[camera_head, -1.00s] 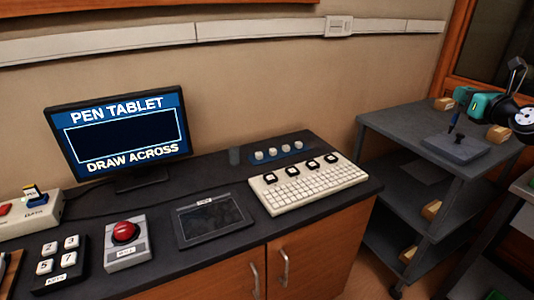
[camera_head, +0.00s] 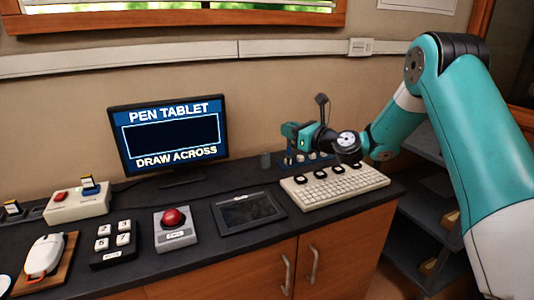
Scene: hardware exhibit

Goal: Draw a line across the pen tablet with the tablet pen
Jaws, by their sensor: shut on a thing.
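The pen tablet (camera_head: 250,213) lies flat on the dark counter, a dark slab with a blank-looking screen. My gripper (camera_head: 289,142) is above the back of the counter, behind and right of the tablet and apart from it. It is shut on the tablet pen (camera_head: 288,153), a small, thin, dark blue shape pointing down; its tip is hard to make out. The monitor (camera_head: 168,137) reads "PEN TABLET" and "DRAW ACROSS" around an empty dark box.
A white keyboard (camera_head: 335,188) with black-based knobs stands right of the tablet. A red button box (camera_head: 175,231) stands to its left, with a number keypad (camera_head: 113,243) beyond. A dark cup (camera_head: 265,160) is behind the tablet. A grey shelf cart (camera_head: 420,205) is partly hidden by my arm.

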